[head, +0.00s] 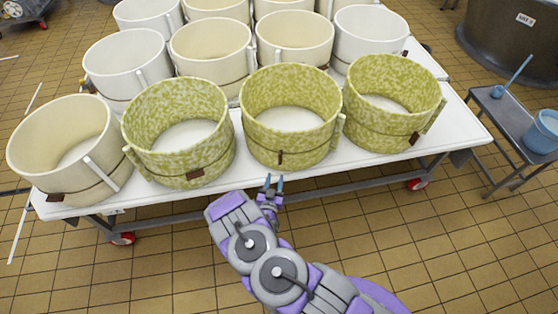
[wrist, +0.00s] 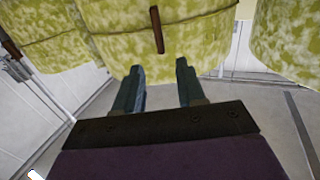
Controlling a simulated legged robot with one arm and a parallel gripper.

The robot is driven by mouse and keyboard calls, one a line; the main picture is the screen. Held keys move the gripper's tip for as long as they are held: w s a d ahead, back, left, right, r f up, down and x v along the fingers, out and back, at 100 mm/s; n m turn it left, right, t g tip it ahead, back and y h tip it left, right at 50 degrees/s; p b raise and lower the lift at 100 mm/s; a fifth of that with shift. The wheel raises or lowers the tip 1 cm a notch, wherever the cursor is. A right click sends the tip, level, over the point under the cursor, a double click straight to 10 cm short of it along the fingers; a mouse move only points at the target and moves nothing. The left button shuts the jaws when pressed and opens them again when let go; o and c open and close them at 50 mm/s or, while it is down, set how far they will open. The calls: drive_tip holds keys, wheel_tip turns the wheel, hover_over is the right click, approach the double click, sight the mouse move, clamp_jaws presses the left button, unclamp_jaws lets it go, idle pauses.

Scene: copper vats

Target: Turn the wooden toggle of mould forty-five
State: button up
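Several round moulds stand on a white table, each with a cord around it and some with a small brown wooden toggle. No mould number is readable, so I cannot tell which is forty-five. My gripper (head: 273,182) is open and empty at the table's front edge, in front of the middle green-mottled mould (head: 258,133). That mould's toggle (head: 280,158) hangs low on its front. In the wrist view, my gripper's two fingers (wrist: 159,68) are apart, and the toggle (wrist: 157,30) stands nearly upright just beyond and between their tips, not gripped.
Green-mottled moulds stand left (head: 160,165) and right (head: 365,115); the left one's toggle (head: 195,175) faces front. A cream mould (head: 35,165) is at the far left. A side stand (head: 490,105) with a blue bucket (head: 543,133) is at right. The tiled floor in front is clear.

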sight(280, 158)
drive_tip(key=w+d, duration=0.1)
drive_tip(key=w, duration=0.9)
drive_tip(key=shift+b, duration=0.4)
drive_tip(key=shift+c, duration=0.2)
clamp_jaws()
